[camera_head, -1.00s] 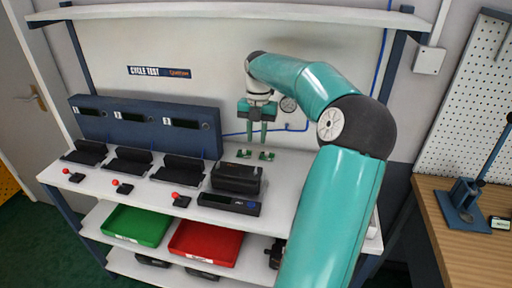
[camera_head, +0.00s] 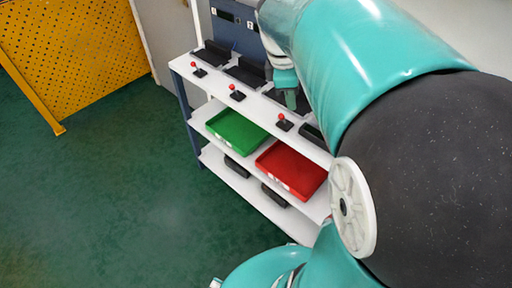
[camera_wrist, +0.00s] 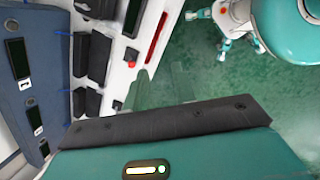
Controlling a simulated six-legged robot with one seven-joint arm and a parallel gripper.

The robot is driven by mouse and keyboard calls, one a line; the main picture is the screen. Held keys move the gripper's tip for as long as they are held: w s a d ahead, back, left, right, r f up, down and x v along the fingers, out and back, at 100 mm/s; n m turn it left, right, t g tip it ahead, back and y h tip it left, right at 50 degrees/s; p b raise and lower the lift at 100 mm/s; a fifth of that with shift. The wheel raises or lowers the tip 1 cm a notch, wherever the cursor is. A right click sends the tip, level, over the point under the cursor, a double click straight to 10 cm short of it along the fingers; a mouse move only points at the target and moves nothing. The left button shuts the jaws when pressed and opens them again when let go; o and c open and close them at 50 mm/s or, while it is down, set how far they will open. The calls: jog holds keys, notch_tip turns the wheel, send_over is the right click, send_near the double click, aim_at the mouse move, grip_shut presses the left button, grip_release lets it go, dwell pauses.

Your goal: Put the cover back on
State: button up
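My gripper (camera_wrist: 162,84) shows at the bottom of the wrist view. Its two faint, see-through fingers stand apart with nothing between them. In the head view my gripper (camera_head: 290,98) hangs over the front of the bench (camera_head: 262,98), near the red-knobbed levers. A black box (camera_wrist: 98,8) sits on the bench at the top of the wrist view, beside a black device with a display (camera_wrist: 132,16). I cannot tell which thing is the cover. My arm hides the right part of the bench in the head view.
A blue panel (camera_wrist: 22,75) with displays stands behind black cradles (camera_wrist: 98,60). Red-knobbed levers (camera_head: 237,93) line the bench front. A green tray (camera_head: 236,131) and a red tray (camera_head: 291,170) sit on the shelf below. Green floor (camera_head: 100,190) is clear; a yellow perforated barrier (camera_head: 75,50) stands left.

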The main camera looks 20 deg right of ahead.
jog(key=s+a+m+t+y, duration=0.2)
jog(key=s+a+m+t, duration=0.3)
jog(key=s+a+m, duration=0.6)
jog(key=a, duration=0.3)
jog(key=shift+s+f+m+y, duration=0.2)
jog(key=shift+f+m+y, duration=0.1)
jog(key=shift+f+y, duration=0.1)
